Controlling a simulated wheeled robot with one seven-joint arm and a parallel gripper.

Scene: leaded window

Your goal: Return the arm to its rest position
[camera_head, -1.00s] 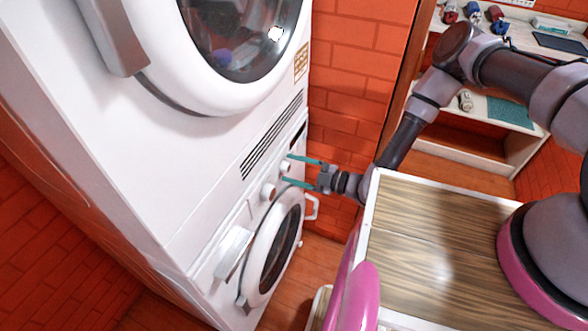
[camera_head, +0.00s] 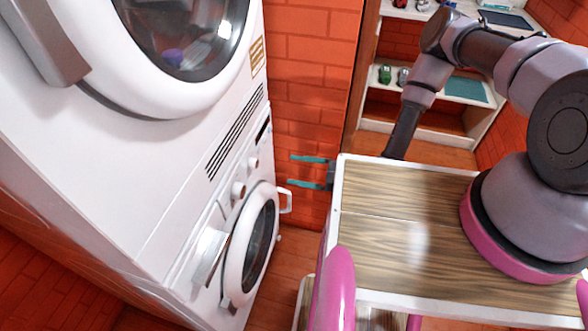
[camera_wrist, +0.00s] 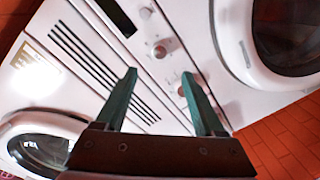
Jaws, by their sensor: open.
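My gripper (camera_head: 309,171) is open and empty, with its two teal fingers pointing left toward the white stacked washer and dryer in the head view. Its base and part of my forearm are hidden behind the edge of my wooden-topped body. In the wrist view my gripper (camera_wrist: 165,92) shows both fingers spread wide, with nothing between them. Beyond the fingers is the white machine front with its vent slots and knobs; the fingers look apart from it.
A red brick wall (camera_head: 310,60) stands behind my gripper. A shelf unit (camera_head: 425,124) with small coloured items stands at the back right. Wooden floor lies between.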

